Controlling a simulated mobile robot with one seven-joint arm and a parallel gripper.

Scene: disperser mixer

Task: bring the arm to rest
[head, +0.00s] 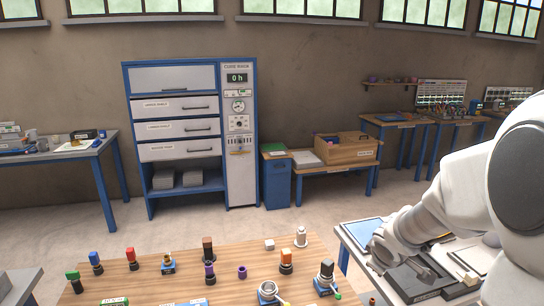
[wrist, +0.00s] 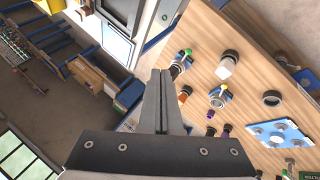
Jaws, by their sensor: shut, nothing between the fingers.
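My gripper (wrist: 160,76) shows in the wrist view with its two grey fingers pressed together and nothing between them. The view there is tilted, and the fingertips appear beside the edge of the wooden table (wrist: 207,40). In the head view my white arm (head: 440,205) reaches in from the right, bent down over the side bench right of the wooden table (head: 210,262). I cannot make out the fingers in the head view. I cannot tell how far the fingertips are from the things around them.
The side bench holds a dark flat device (head: 412,280) near my arm. A blue cabinet (head: 174,190) stands at the wall. Floor between is free.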

